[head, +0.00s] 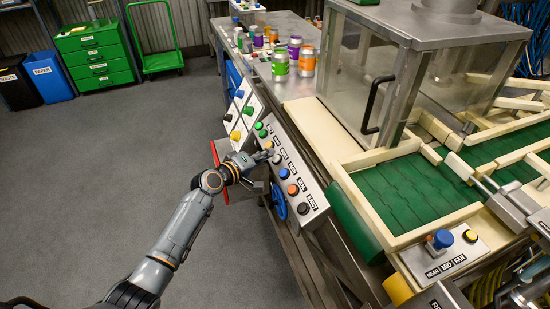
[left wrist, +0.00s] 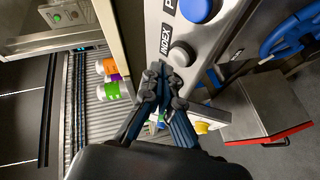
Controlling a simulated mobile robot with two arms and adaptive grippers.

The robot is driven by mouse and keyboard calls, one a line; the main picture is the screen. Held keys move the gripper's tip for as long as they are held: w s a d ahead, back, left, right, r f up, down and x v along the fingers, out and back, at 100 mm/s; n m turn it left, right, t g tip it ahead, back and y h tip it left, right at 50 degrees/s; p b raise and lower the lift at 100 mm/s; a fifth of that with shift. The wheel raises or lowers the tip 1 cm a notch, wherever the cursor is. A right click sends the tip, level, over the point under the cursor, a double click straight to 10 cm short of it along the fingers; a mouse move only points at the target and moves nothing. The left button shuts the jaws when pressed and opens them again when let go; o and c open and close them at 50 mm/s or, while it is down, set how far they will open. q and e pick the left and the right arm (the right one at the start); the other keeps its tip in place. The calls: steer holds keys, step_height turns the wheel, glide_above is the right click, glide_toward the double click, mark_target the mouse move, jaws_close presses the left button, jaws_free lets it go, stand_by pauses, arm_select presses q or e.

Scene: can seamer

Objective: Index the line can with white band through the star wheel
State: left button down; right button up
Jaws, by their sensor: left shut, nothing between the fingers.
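My left gripper (head: 266,155) is shut and empty at the button panel (head: 316,191). In the left wrist view its fingertips (left wrist: 166,80) are close beside a pale button (left wrist: 181,54) next to the label INDEX (left wrist: 165,42). I cannot tell whether they touch it. Several cans, among them a green one (head: 280,66), a purple one (head: 295,47) and an orange one (head: 307,63), stand on the metal table behind the panel. I cannot make out which line can has the white band. The star wheel is not clearly visible. My right gripper is not in view.
The panel also carries a blue button (head: 284,173), an orange one (head: 293,190) and a black one (head: 303,208). A blue handwheel (head: 279,203) sits below. A clear-walled machine housing (head: 375,75) and green conveyor (head: 400,195) lie right. The grey floor at left is open.

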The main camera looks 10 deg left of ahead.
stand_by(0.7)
arm_select(q)
steer(key=shift+w+d+f+b, duration=0.15)
steer(key=shift+d+f+b, duration=0.05)
steer(key=shift+f+b, duration=0.2)
